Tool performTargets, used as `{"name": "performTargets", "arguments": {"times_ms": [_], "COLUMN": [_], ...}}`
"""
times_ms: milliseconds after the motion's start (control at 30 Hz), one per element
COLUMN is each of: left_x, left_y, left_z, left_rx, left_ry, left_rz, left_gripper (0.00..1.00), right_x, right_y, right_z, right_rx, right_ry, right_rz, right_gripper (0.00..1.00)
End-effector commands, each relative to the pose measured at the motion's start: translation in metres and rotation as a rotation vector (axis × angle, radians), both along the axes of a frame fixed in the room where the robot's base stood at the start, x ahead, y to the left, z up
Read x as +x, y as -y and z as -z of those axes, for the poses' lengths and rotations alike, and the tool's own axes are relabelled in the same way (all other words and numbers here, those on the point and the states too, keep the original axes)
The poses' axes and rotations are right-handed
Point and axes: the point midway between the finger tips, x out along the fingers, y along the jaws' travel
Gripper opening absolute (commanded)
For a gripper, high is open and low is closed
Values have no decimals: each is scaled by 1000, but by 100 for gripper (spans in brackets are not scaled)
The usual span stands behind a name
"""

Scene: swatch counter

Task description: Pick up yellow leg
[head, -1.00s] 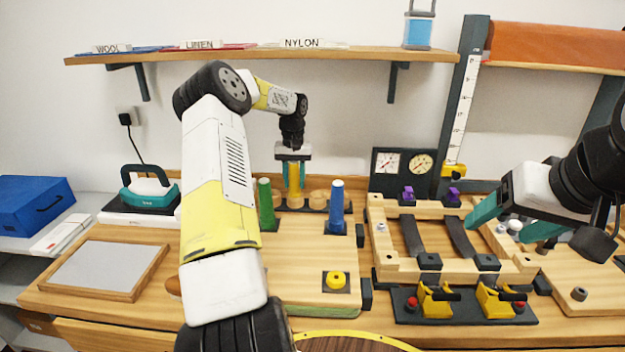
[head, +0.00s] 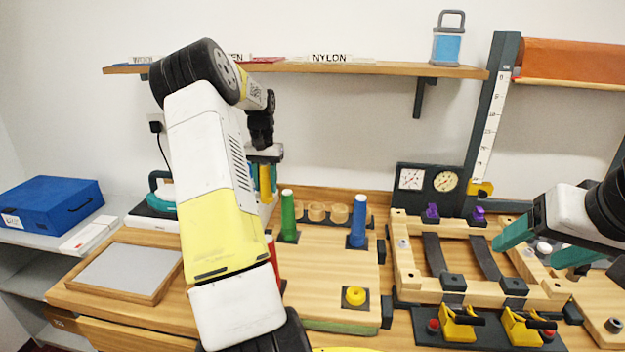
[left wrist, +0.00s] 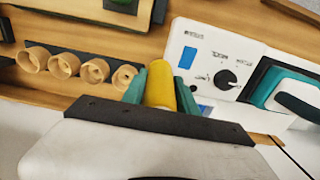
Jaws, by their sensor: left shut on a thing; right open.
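The yellow leg (head: 266,183) is a short cylinder held upright between the teal fingers of my left gripper (head: 264,180). In the left wrist view the yellow leg (left wrist: 160,85) sits between both fingers (left wrist: 160,88), above the counter's back part. My left arm hides part of the board in the head view. My right gripper (head: 540,248) is open and empty at the right, over the wooden frame's right side.
A green leg (head: 288,216), a blue leg (head: 358,222) and a partly hidden red leg (head: 272,258) stand on the board. Wooden cups (head: 338,213) line its back. A teal iron (left wrist: 285,92) rests at the left.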

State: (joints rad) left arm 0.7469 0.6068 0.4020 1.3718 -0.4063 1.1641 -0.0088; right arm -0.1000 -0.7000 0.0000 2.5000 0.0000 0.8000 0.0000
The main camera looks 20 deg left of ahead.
Motion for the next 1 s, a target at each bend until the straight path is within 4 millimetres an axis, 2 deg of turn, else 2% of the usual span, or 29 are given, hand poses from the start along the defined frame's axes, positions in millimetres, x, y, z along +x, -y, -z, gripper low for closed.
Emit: {"name": "performTargets", "arguments": {"times_ms": [33,1000], "left_x": [-9,-146], "left_y": [-11,-194], "left_z": [0,0], "left_rx": [1,0], "left_ry": [0,0], "left_rz": [-5,-4], "left_gripper": [0,0], "right_x": [0,0], "right_y": [0,0], "right_z": [0,0], "right_rx": [0,0], "right_ry": [0,0], "right_rz": [0,0], "right_gripper": [70,70]}}
